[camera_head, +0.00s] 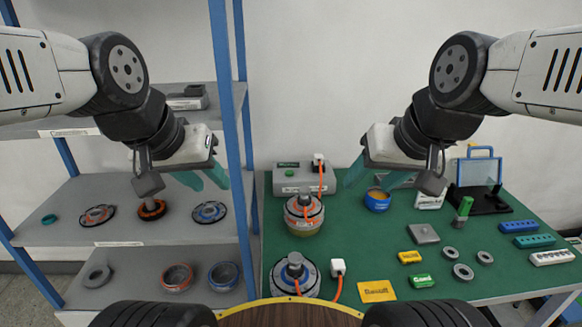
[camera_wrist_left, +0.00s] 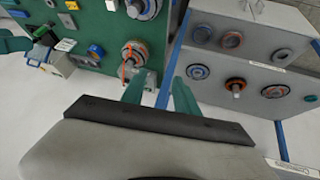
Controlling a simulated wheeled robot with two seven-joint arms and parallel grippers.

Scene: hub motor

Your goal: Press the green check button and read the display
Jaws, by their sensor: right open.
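A grey tester box (camera_head: 304,180) stands at the back left of the green table. Its top carries a green button (camera_head: 289,173) and a small dark display (camera_head: 288,164), too small to read. A white plug with an orange cable sits on its right end. A hub motor (camera_head: 304,214) with an orange cable stands just in front; it also shows in the left wrist view (camera_wrist_left: 135,52). My left gripper (camera_head: 203,178) is open and empty in front of the shelf, left of the box; its spread fingers show in the left wrist view (camera_wrist_left: 158,92). My right gripper (camera_head: 375,177) is open, above the table's back, right of the box.
A blue-framed shelf (camera_head: 150,225) with several rotor and ring parts stands left.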

